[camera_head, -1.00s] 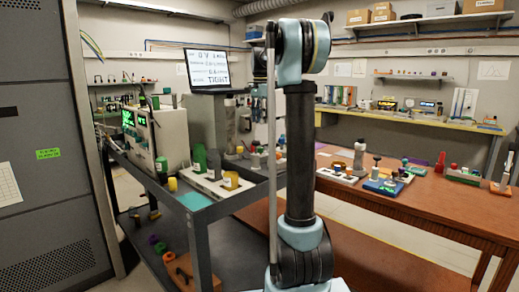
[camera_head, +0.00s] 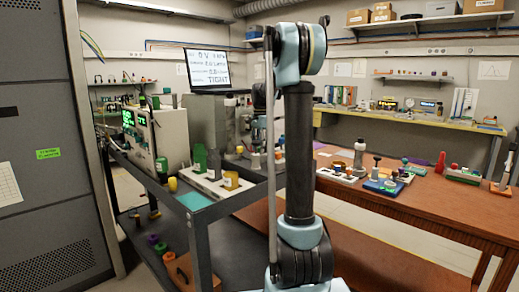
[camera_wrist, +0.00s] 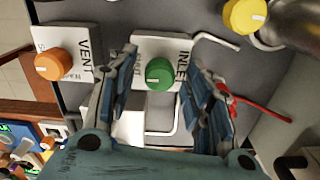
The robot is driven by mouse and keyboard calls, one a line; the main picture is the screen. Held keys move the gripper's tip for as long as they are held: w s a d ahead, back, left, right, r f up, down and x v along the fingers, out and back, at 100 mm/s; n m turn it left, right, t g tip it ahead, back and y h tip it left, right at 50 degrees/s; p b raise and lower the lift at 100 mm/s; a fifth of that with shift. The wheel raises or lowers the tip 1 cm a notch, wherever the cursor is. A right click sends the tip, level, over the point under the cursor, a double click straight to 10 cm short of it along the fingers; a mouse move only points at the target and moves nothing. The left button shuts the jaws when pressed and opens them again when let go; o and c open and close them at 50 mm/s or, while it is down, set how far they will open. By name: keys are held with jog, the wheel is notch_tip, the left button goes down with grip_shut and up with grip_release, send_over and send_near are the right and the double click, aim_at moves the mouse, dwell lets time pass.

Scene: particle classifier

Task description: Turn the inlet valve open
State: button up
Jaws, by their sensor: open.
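The inlet valve is a green round knob (camera_wrist: 159,72) with a light pointer mark, on a white plate (camera_wrist: 150,46) lettered "INLET" in the wrist view. My gripper (camera_wrist: 160,65) is open and empty, with one blue-padded finger on each side of the green knob. The fingers look apart from the knob, but their exact height above it is hard to judge. In the head view my own arm stands in front, and I cannot make out the gripper or the inlet knob.
An orange knob (camera_wrist: 53,64) on a plate lettered "VENT" sits left of the inlet. A yellow knob (camera_wrist: 244,15) on a metal body is at the upper right. A red cable (camera_wrist: 258,105) runs near the right finger. A monitor (camera_head: 207,69) shows "TIGHT".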

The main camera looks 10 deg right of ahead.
jog(key=shift+c, duration=0.2)
jog(key=c, duration=1)
jog(key=shift+c, duration=0.2)
jog(key=shift+n, duration=0.5)
jog(key=n, duration=0.3)
jog(key=shift+n, duration=0.4)
jog(key=n, duration=0.4)
jog(key=shift+n, duration=0.3)
jog(key=n, duration=0.4)
jog(key=shift+n, duration=2.2)
